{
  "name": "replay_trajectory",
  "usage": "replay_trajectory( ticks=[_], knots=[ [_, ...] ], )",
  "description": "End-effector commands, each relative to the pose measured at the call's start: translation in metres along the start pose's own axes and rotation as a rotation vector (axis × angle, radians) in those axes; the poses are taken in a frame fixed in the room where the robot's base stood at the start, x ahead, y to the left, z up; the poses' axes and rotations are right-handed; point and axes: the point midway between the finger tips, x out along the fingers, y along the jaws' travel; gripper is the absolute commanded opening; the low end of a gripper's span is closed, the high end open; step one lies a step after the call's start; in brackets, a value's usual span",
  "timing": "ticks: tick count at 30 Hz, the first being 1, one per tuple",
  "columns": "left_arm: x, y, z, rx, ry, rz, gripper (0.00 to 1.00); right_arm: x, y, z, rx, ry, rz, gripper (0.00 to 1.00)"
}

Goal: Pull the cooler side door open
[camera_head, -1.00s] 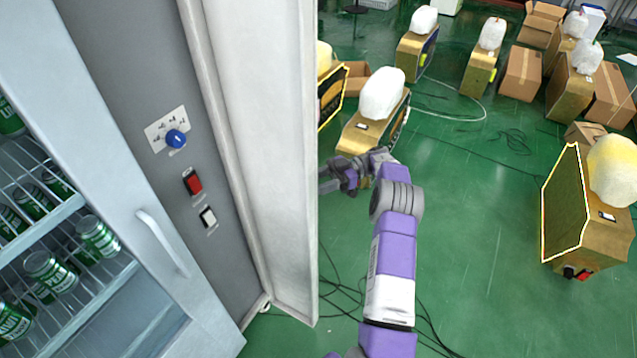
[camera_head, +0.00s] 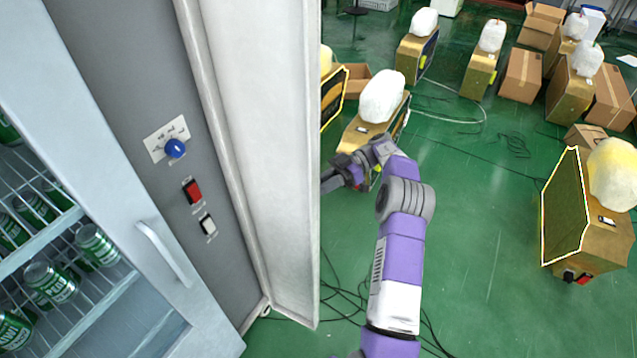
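The cooler side door (camera_head: 262,150) is the tall white panel in the middle of the head view. It stands swung out from the grey side panel (camera_head: 150,90) of the cooler, and its broad inner face shows. My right arm reaches up beyond the door's free edge. My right gripper (camera_head: 335,181) is at that edge, on the door's far side, with its fingertips hidden behind the panel. I cannot tell whether it touches or holds the door. My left gripper is not in view.
The grey panel carries a blue knob (camera_head: 175,148), a red switch (camera_head: 192,191) and a white switch (camera_head: 208,224). The cooler's front door (camera_head: 130,215) has a handle, with green cans behind it. Cables (camera_head: 345,295) lie on the green floor. Several golden machines and cardboard boxes stand to the right.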

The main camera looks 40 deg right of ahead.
Motion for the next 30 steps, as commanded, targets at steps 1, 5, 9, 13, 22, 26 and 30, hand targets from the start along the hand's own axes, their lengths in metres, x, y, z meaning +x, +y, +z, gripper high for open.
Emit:
replay_trajectory(
  ticks=[1,5,9,13,22,26,30],
  knots=[
    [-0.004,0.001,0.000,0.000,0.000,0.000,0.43,-0.008,0.005,-0.078,-0.154,0.225,0.050,0.40],
    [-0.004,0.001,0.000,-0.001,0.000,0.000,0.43,-0.009,0.005,-0.081,-0.152,0.225,0.050,0.40],
    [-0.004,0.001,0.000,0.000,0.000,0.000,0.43,-0.009,0.005,-0.081,-0.152,0.225,0.050,0.40],
    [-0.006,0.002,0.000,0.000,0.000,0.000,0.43,0.000,-0.005,-0.012,0.002,-0.031,-0.026,0.40],
    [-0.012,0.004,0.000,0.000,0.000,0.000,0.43,-0.001,-0.004,-0.005,0.009,-0.033,-0.023,0.40],
    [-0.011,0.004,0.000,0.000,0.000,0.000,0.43,-0.001,-0.005,-0.004,0.011,-0.034,-0.023,0.40],
    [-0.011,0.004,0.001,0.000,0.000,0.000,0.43,-0.001,-0.005,-0.003,0.012,-0.035,-0.023,0.40]
  ],
)
